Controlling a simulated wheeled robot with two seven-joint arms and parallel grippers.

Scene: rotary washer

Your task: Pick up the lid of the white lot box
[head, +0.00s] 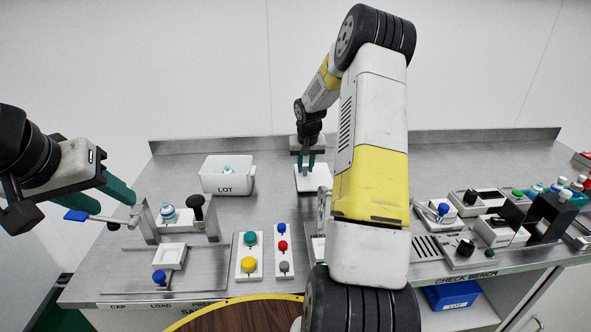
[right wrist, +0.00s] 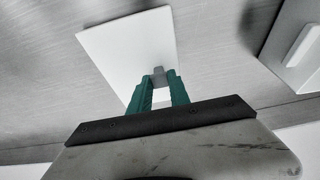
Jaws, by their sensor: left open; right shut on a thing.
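The white lot box (head: 228,186), marked LOT, stands open at the back of the bench with a small capped vial (head: 227,169) inside. Its lid, a flat white plate (head: 313,181), is to the right of the box. My right gripper (head: 306,168) is shut on the lid's small grey knob, which shows between the teal fingers in the right wrist view (right wrist: 158,77). I cannot tell whether the lid touches the bench. My left gripper (head: 98,204) is open and empty at the left, near a blue-tipped lever (head: 76,215).
The check bench devices (head: 466,248) and a black rack (head: 548,222) stand at the right. My right arm hides part of the bench middle. A blue bin (head: 452,296) is below.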

